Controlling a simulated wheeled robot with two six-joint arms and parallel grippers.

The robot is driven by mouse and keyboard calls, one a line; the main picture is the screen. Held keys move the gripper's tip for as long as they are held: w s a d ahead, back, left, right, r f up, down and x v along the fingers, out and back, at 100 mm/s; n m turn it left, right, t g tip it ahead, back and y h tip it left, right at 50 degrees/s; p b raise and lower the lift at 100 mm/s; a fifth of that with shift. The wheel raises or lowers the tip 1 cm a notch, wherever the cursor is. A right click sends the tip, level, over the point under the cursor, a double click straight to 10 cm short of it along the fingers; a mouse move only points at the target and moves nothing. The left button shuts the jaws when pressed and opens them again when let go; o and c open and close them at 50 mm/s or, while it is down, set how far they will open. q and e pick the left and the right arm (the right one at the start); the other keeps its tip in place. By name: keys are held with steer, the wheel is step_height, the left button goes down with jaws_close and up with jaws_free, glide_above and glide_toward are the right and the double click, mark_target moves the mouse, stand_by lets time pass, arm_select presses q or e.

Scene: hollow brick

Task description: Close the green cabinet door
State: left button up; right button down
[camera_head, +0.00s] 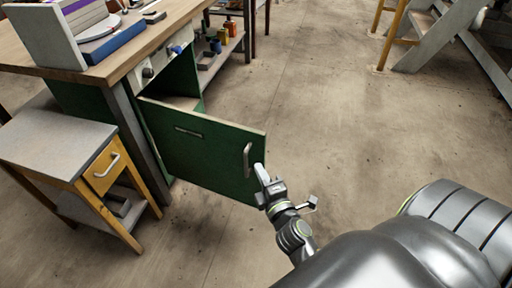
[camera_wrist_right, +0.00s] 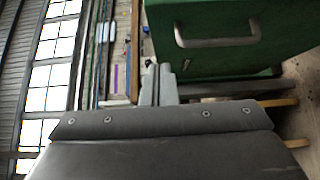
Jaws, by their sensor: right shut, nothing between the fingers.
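The green cabinet door (camera_head: 205,150) stands open under the workbench, swung out towards me, with a metal handle (camera_head: 247,160) near its free edge. The opening of the green cabinet (camera_head: 183,82) shows behind it. My right gripper (camera_head: 262,174) is shut and empty, with its fingertips at the door's free edge, just below the handle; whether they touch is unclear. In the right wrist view the shut fingers (camera_wrist_right: 159,74) point up beside the green door (camera_wrist_right: 225,60), and its handle (camera_wrist_right: 217,40) shows at the upper right. My left gripper is not in view.
A small grey-topped table with a yellow drawer (camera_head: 102,168) stands left of the door. The wooden workbench (camera_head: 150,50) holds a blue box and other items. A low shelf (camera_head: 218,62) stands behind the cabinet. The concrete floor (camera_head: 335,120) to the right is clear.

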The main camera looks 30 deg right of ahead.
glide_toward(252, 137)
steer(key=w+a, duration=0.2)
steer(key=w, duration=0.1)
steer(key=shift+w+d+r, duration=0.1)
steer(key=shift+w+d, duration=0.95)
steer(key=shift+d, duration=0.05)
steer(key=shift+w+d, duration=0.35)
steer(key=shift+d, duration=0.15)
